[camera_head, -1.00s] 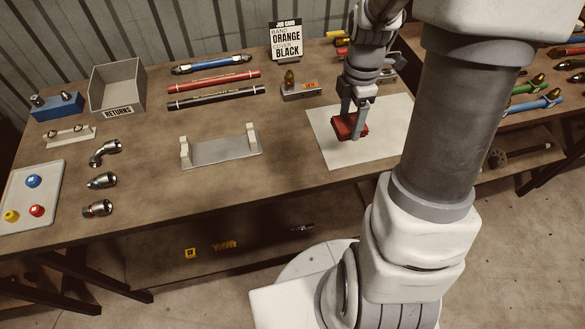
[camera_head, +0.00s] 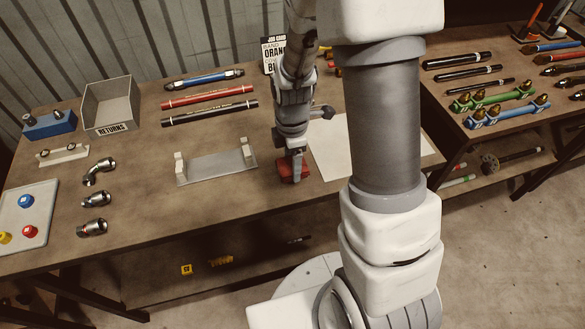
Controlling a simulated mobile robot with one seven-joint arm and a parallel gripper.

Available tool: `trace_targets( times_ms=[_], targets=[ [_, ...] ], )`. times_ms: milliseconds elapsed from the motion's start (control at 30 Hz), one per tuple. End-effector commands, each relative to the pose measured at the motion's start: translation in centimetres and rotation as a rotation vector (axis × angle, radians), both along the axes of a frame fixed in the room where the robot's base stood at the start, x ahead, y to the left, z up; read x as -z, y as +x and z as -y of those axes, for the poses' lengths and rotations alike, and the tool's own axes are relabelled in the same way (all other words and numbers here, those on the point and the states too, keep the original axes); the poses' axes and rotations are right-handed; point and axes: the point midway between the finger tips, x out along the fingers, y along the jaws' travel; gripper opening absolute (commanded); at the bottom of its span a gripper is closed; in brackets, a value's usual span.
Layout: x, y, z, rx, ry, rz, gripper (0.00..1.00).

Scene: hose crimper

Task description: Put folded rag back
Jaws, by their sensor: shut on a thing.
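The folded rag (camera_head: 293,170) is a small red block-like bundle in the head view. My gripper (camera_head: 294,158) is shut on it from above. The rag is over the wooden bench, just left of the white sheet (camera_head: 330,150) and right of the grey cradle. I cannot tell whether the rag touches the bench top. My arm hides part of the sheet and part of the job card (camera_head: 273,52).
Left of the rag is a grey cradle (camera_head: 216,167) with two white uprights. Hoses (camera_head: 208,96), a returns bin (camera_head: 110,105), metal fittings (camera_head: 95,198) and a tray of coloured caps (camera_head: 38,202) lie farther left. A second bench (camera_head: 500,120) with tools stands at right.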

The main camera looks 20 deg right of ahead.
Motion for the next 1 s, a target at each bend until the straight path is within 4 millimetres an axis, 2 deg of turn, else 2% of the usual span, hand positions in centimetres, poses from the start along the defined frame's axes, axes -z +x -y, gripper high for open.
trace_targets(
  times_ms=[100, 200, 667, 700, 833, 1000],
  targets=[
    [1.9, -0.2, 0.1, 0.0, -0.001, -0.007, 0.29],
    [3.0, -0.1, 0.0, 0.0, 0.0, -0.005, 0.29],
    [3.8, -0.1, 0.1, 0.0, 0.0, -0.002, 0.29],
    [3.7, -0.1, 0.1, 0.0, 0.0, -0.002, 0.77],
    [3.7, -0.1, 0.1, 0.0, 0.0, -0.002, 1.0],
    [3.7, -0.1, 0.1, 0.0, 0.0, -0.002, 1.0]
  ],
)
